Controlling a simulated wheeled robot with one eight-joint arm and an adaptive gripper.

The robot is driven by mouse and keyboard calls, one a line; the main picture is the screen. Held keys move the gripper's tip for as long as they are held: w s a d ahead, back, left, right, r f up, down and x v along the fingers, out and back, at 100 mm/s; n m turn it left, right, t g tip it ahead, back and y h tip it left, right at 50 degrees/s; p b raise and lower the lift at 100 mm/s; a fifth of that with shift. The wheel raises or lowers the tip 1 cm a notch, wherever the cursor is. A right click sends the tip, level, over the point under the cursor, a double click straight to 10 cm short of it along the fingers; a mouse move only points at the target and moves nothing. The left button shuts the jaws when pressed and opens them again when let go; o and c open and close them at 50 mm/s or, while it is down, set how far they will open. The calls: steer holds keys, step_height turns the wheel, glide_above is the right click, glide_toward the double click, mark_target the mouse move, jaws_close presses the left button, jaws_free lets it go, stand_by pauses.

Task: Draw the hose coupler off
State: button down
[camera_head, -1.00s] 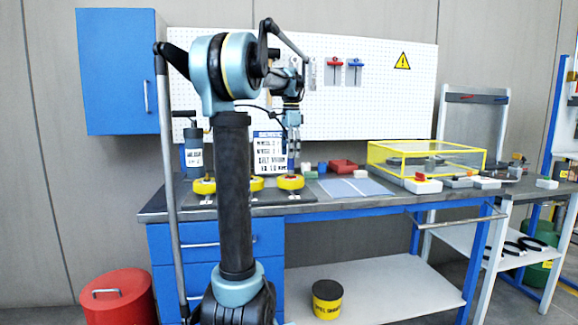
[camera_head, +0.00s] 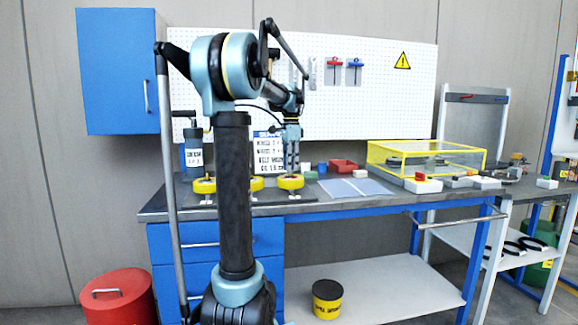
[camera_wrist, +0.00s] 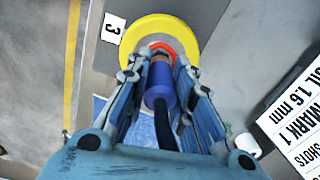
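The blue hose coupler (camera_wrist: 158,86) stands between my gripper's fingers in the wrist view, with a black hose (camera_wrist: 163,130) running from it back toward the palm. Its far end meets the red-ringed middle of a yellow wheel (camera_wrist: 133,38) beside a label marked 3. My gripper (camera_wrist: 162,68) is open, with one finger on each side of the coupler; narrow gaps seem to show, and contact is not clear. In the head view my gripper (camera_head: 291,168) points down over the rightmost yellow wheel (camera_head: 290,183) on the bench; the coupler is too small to make out there.
A printed sign (camera_head: 268,158) stands close behind my gripper. A grey pump-like cylinder (camera_head: 193,155) stands to the left, and another yellow wheel (camera_head: 204,186) is on the bench. A yellow-framed clear case (camera_head: 425,157) and a red bin (camera_head: 343,166) are to the right.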

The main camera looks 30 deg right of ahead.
steer(key=c, duration=2.3)
jaws_free()
jaws_close()
steer(key=shift+r, duration=0.15)
steer(key=shift+r, duration=1.9)
